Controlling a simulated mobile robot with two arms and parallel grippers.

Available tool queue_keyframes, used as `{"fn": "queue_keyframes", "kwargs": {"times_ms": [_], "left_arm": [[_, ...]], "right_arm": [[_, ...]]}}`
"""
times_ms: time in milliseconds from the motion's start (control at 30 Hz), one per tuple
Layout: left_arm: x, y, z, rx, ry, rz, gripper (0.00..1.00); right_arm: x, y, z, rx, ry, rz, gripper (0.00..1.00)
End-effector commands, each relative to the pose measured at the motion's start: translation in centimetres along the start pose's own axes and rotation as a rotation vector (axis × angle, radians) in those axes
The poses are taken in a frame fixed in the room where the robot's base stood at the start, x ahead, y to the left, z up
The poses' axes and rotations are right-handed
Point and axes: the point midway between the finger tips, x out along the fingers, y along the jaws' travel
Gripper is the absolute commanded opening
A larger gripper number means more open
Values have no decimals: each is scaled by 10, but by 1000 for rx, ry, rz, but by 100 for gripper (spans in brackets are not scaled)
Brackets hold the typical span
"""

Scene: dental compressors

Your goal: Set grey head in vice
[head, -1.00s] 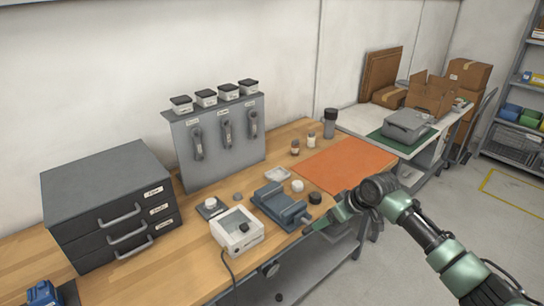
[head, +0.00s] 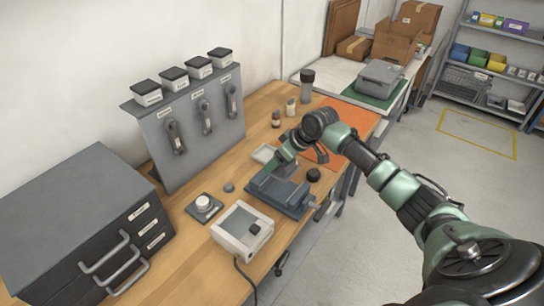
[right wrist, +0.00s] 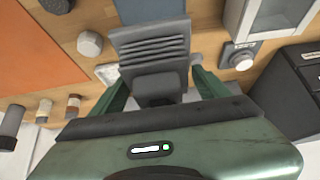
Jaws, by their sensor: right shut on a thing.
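My right gripper (right wrist: 158,88) is shut on the grey head (right wrist: 152,42), a grey block with parallel fins, which sits between its two green fingers in the right wrist view. In the head view the right gripper (head: 285,158) reaches over the far side of the blue-grey vice (head: 277,194) on the bench. The held head is mostly hidden there by the gripper, and I cannot tell whether it touches the vice. Part of the vice also shows at the top of the right wrist view (right wrist: 233,14). My left gripper is not in view.
A white box with a window (head: 243,229) and a small dial unit (head: 204,207) stand left of the vice. A black round part (head: 313,175) lies to its right, near the orange mat (head: 350,117). A shallow tray (head: 265,153) and small bottles (head: 276,119) are behind.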

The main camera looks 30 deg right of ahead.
Motion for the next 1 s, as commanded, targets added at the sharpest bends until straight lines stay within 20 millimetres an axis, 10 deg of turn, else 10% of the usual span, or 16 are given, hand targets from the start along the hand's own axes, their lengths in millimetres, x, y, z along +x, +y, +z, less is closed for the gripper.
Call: {"fn": "queue_keyframes", "kwargs": {"times_ms": [500, 1000], "left_arm": [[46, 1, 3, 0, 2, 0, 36], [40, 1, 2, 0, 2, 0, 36]], "right_arm": [[34, 0, 21, -1, 5, 1, 3], [36, 0, 22, 0, 6, 1, 3]]}}
